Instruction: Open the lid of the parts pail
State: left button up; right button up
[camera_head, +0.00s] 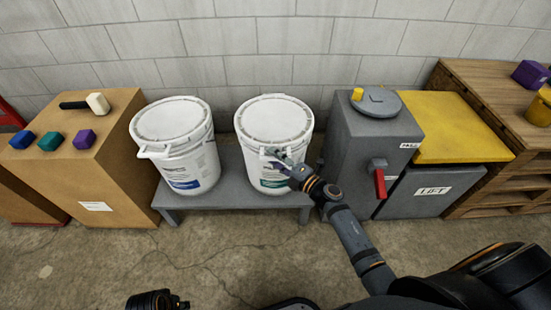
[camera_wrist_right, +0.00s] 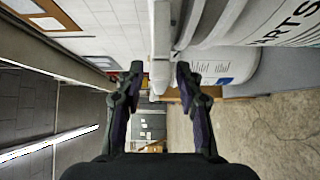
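Two white pails with closed lids stand side by side on a low grey bench. The right-hand pail (camera_head: 263,165) has a green label band, and its lid (camera_head: 274,118) lies flat on top. In the right wrist view the nearer pail (camera_wrist_right: 272,22) shows lettering ending in "ARTS". My right gripper (camera_head: 278,157) is at the front rim of this pail. In the wrist view its two fingers (camera_wrist_right: 159,82) are apart, on either side of a white lid tab (camera_wrist_right: 160,50), with small gaps seeming to show. My left gripper's fingers are out of view; only a dark arm part shows at bottom left.
The left-hand pail (camera_head: 192,170) with a blue label stands close by on the bench (camera_head: 231,187). A cardboard-brown box (camera_head: 110,180) with coloured blocks and a mallet is at left. A grey cabinet (camera_head: 352,150) with a red handle stands close at right. The floor in front is clear.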

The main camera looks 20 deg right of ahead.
grip_shut()
dwell(0.6)
